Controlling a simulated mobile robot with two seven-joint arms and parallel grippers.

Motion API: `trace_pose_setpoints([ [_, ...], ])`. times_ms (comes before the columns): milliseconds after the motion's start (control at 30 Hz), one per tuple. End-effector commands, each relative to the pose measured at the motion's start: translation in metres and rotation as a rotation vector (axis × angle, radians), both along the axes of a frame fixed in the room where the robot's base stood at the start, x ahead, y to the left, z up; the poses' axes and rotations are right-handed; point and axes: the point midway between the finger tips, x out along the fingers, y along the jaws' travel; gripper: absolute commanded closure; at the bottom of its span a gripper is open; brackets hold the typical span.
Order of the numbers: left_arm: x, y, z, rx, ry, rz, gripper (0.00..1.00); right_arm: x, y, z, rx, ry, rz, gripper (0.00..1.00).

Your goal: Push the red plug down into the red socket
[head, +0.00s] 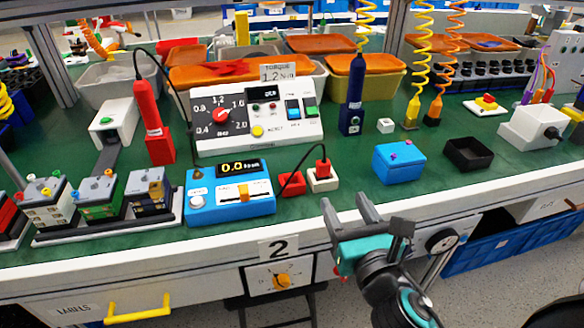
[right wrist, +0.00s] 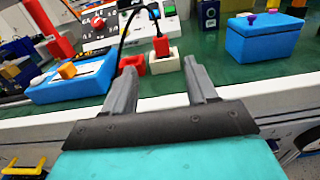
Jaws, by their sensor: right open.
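The red plug (head: 322,166) stands upright in or on the white socket block (head: 323,184); how deep it sits is hard to tell. A dark cable runs from its top. The red socket (head: 291,184) is a low red block just left of the white block. In the right wrist view the plug (right wrist: 160,46), white block (right wrist: 164,62) and red socket (right wrist: 132,65) appear beyond the fingers. My right gripper (head: 347,203) is open and empty, in front of the table edge, nearer to me than the plug and apart from it. My left gripper is not in view.
A blue meter box (head: 230,207) with a display stands left of the red socket. A blue box (head: 399,163) and a black tray (head: 468,153) stand to the right. A white torque panel (head: 258,135) is behind. Green table is clear between the plug and blue box.

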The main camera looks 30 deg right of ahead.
Motion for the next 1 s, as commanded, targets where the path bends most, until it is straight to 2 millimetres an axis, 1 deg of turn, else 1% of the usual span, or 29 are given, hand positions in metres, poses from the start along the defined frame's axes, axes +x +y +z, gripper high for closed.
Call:
trace_pose_setpoints([
  [67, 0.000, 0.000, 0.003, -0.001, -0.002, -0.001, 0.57, 0.004, -0.002, 0.003, -0.027, -0.001, -0.002, 0.43],
  [167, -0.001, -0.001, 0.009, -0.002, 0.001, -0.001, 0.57, 0.016, -0.004, 0.005, -0.031, -0.002, -0.001, 0.43],
  [367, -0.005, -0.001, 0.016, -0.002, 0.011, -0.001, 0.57, 0.050, -0.013, 0.005, -0.027, -0.002, -0.002, 0.43],
  [500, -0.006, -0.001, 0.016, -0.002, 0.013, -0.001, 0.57, 0.067, -0.017, 0.003, -0.026, 0.000, -0.001, 0.43],
  [767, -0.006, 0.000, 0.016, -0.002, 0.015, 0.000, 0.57, 0.083, -0.021, 0.004, -0.025, -0.001, -0.002, 0.43],
  [1000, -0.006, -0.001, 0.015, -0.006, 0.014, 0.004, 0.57, 0.116, -0.029, 0.004, -0.026, 0.000, -0.002, 0.43],
])
